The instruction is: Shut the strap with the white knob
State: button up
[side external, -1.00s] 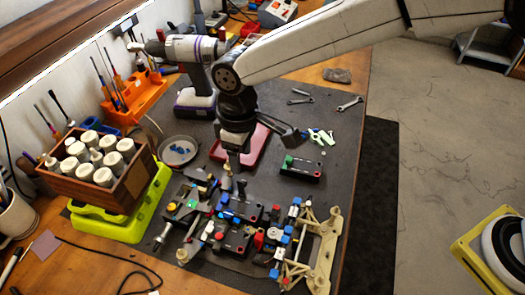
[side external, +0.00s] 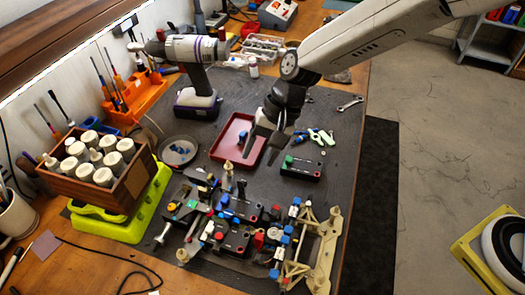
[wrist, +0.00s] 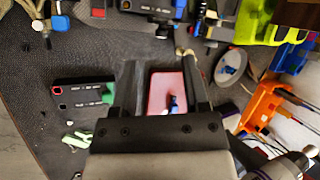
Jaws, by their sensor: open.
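The racecar chassis (side external: 322,255) lies on the dark mat at the front, with black modules and red, blue and white parts on it. A small white part (side external: 211,228) near its middle-left may be the white knob. It is too small to tell whether its strap is open or shut. My gripper (side external: 262,149) is open and empty, pointing down above the mat behind the chassis, beside the red tray. In the wrist view my gripper's (wrist: 160,65) two fingers are spread apart with nothing held. The chassis shows only partly along the top edge there.
The red tray (side external: 222,150) and a black box with a green part (side external: 302,168) lie behind the chassis. A grey round dish (side external: 180,163) is left of the tray. A wooden bottle crate (side external: 133,190) stands on a lime-green case (side external: 90,226) at left.

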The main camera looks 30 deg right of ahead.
aim_at(244, 182)
jog(key=m, duration=0.1)
jog(key=d+m, duration=0.1)
jog(key=shift+w+m+y, duration=0.2)
jog(key=shift+m+y, duration=0.1)
jog(key=shift+m, duration=0.1)
jog(key=shift+f, duration=0.1)
jog(key=shift+x, duration=3.85)
jog(key=shift+w, duration=0.1)
grip_shut()
